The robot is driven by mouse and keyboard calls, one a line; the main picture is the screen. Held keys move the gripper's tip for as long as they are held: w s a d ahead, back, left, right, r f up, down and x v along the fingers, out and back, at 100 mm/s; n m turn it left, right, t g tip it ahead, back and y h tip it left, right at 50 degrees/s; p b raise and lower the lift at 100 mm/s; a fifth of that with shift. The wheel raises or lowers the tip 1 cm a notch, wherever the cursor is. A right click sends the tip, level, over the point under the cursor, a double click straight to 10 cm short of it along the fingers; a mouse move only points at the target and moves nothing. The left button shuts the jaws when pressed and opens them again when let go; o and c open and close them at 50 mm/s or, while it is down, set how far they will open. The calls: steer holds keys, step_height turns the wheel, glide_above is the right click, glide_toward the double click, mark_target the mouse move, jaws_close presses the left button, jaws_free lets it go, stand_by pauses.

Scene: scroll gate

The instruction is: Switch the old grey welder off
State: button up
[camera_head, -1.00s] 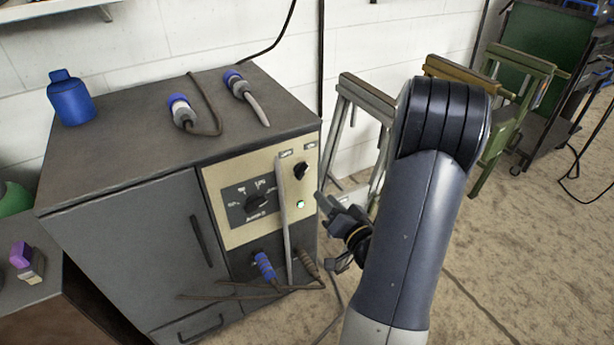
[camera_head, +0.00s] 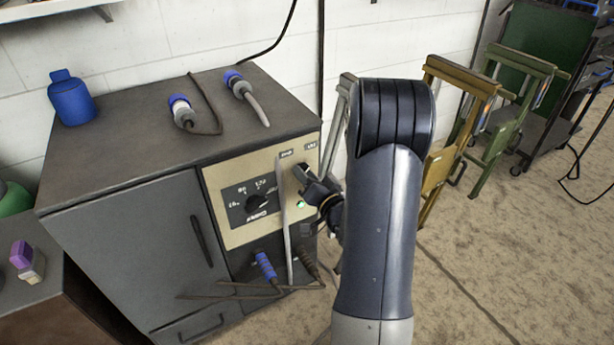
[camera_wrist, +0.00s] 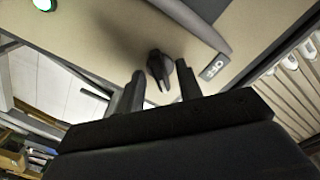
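The grey welder (camera_head: 120,155) is a cabinet with a beige control panel (camera_head: 222,185) at its front right. A black switch knob on the panel's upper right shows in the wrist view (camera_wrist: 159,68), beside a small label reading OFF (camera_wrist: 213,66). A green lamp (camera_head: 300,205) is lit below the knob; it also shows in the wrist view (camera_wrist: 45,4). My gripper (camera_head: 308,180) is at the panel, by the knob. In the wrist view its two fingers (camera_wrist: 160,88) are apart, with the knob's tip between them. I cannot tell whether they touch it.
A big black dial (camera_head: 257,203) sits on the panel's left part. A pale upright bar (camera_head: 284,215) stands left of the knob. Blue-ended cable plugs (camera_head: 265,268) hang below. Folding trestles (camera_head: 445,150) stand right of my arm. Open floor lies at the lower right.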

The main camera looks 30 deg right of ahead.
steer(key=shift+c, duration=0.3)
jaws_close()
steer(key=shift+f+n+b, duration=0.15)
steer(key=shift+n+b, duration=0.15)
steer(key=shift+b, duration=0.15)
steer(key=shift+a+n+b, duration=0.1)
steer(key=shift+n+b, duration=7.5)
steer(key=shift+o, duration=0.3)
jaws_free()
